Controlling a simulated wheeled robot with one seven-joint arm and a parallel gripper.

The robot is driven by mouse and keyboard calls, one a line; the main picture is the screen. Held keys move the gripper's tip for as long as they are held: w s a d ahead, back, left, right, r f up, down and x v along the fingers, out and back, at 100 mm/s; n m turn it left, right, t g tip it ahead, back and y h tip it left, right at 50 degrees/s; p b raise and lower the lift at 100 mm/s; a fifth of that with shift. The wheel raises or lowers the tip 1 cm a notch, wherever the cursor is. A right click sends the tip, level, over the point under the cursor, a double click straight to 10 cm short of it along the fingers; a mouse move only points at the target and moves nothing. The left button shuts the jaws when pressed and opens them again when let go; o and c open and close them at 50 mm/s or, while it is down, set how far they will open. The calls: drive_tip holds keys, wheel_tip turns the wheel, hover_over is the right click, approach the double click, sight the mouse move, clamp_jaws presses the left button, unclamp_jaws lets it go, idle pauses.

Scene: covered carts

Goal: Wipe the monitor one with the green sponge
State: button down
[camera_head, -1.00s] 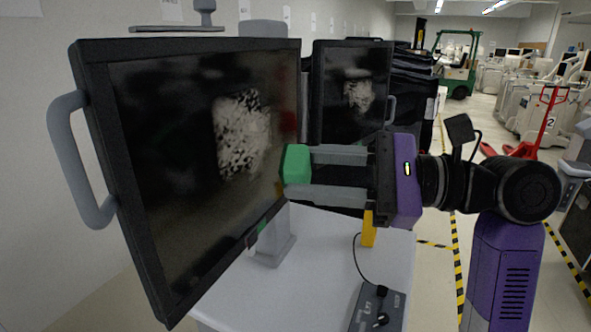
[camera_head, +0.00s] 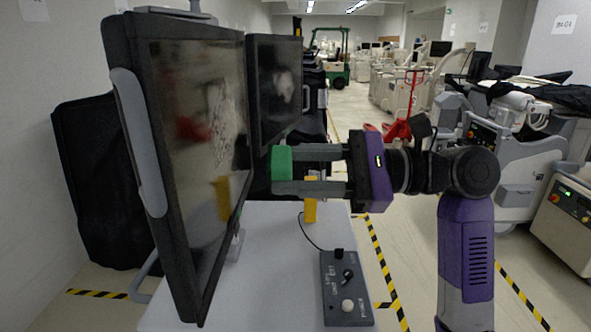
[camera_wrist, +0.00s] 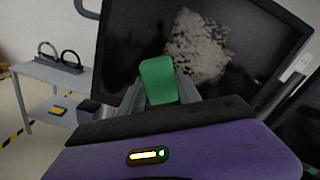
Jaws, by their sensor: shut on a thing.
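The near monitor (camera_head: 190,190) stands at the left on a grey mount, its dark screen seen at a steep angle. A mottled white patch (camera_head: 219,118) marks the screen. In the wrist view the screen (camera_wrist: 130,52) faces me, with the white patch (camera_wrist: 205,50) right of the sponge. My gripper (camera_head: 284,170) is shut on the green sponge (camera_head: 281,160), which also shows in the wrist view (camera_wrist: 158,80). In the head view the sponge is right of the monitor's edge, with a visible gap. I cannot tell which monitor is called one.
A second monitor (camera_head: 272,88) with a pale patch stands behind. A white cart top (camera_head: 270,290) carries a control box (camera_head: 345,290) and a yellow object (camera_head: 310,200). A grey shelf cart (camera_wrist: 55,75) shows in the wrist view.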

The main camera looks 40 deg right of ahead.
sight(236, 137)
drive_tip(key=b+x, duration=0.1)
drive_tip(key=x, duration=0.4)
drive_tip(key=shift+w+a+b, duration=0.15)
drive_tip(key=shift+b, duration=0.2)
drive_tip(key=shift+p+x, duration=0.7)
drive_tip(key=shift+x, duration=0.45)
idle(0.7)
drive_tip(key=shift+w+d+p, duration=1)
drive_tip(key=shift+w+d, duration=0.1)
drive_tip(key=shift+w, duration=0.3)
drive_tip(key=shift+w+d+p, duration=0.4)
drive_tip(key=shift+w+p, duration=0.05)
drive_tip(key=shift+w, duration=0.25)
drive_tip(key=shift+w+d+p, duration=0.45)
drive_tip(key=shift+w, duration=0.2)
drive_tip(key=shift+w+d+f, duration=0.1)
drive_tip(key=shift+w+d, duration=0.4)
drive_tip(key=shift+w, duration=0.2)
drive_tip(key=shift+w+d, duration=0.5)
drive_tip(key=shift+w, duration=0.15)
drive_tip(key=shift+w+d, duration=1.25)
drive_tip(key=shift+w, duration=0.3)
